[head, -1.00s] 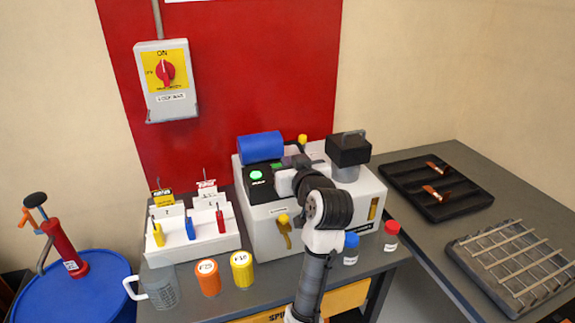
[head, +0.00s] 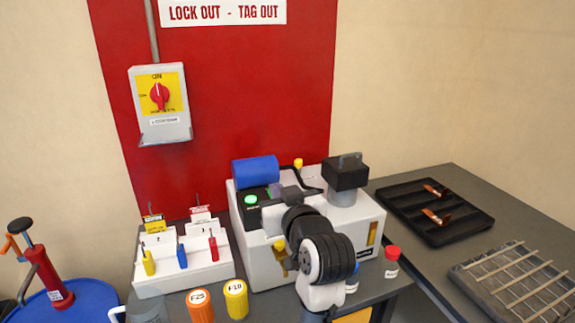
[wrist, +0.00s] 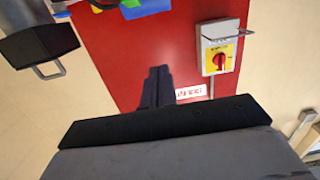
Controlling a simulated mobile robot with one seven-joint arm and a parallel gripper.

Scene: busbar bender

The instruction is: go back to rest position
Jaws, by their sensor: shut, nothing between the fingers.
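My gripper's two dark fingers (wrist: 157,86) are together and empty in the wrist view, in front of the red wall panel (wrist: 120,60). In the head view my arm rises from the bottom, with its black-banded joint in front of the white bender machine (head: 270,270). The hand lies over the machine's top and is partly hidden by the arm, so I cannot tell if it touches. The machine carries a blue cylinder (head: 255,171), a green-lit button (head: 250,200) and a black-topped block (head: 345,172).
A switch box (head: 161,103) hangs on the red panel. A white lockout rack (head: 190,270), orange cup (head: 200,305), yellow cup (head: 236,300) and red-capped bottle (head: 392,262) crowd the bench. A black tray (head: 455,232) holds copper pieces. A wire rack (head: 515,290) lies at right.

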